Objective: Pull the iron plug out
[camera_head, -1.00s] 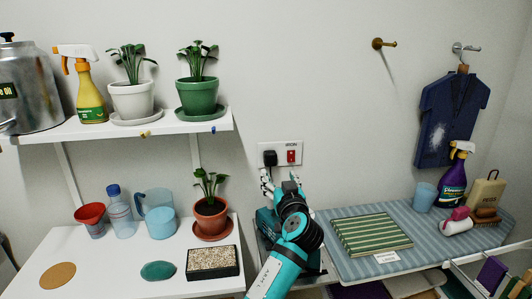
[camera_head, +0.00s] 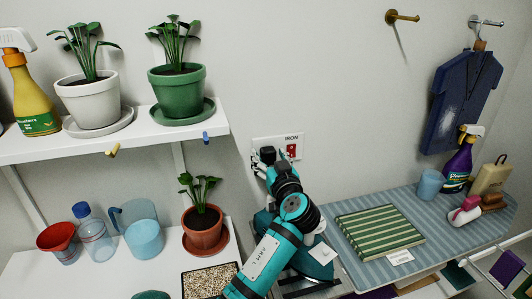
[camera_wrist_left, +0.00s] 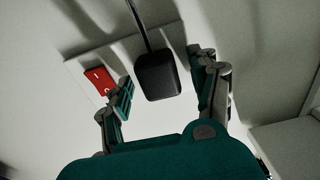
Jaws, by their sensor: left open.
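The iron plug (camera_head: 268,152) is a black block in the left socket of a white wall plate labelled IRON. In the left wrist view the plug (camera_wrist_left: 157,77) sits between the two fingers of my left gripper (camera_wrist_left: 163,85), with a gap visible on each side. A black cord runs from the plug to the top of that view. In the head view my left gripper (camera_head: 271,163) is open at the plate and partly covers the plug. A red switch (camera_head: 291,151) is beside the plug; it also shows in the wrist view (camera_wrist_left: 103,80). My right gripper is not in view.
A teal iron (camera_head: 317,260) is partly hidden behind my left arm. A striped ironing board (camera_head: 365,262) with a folded striped cloth (camera_head: 380,232) lies to the right. A potted plant (camera_head: 204,221) stands left of my arm, below a shelf (camera_head: 150,141).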

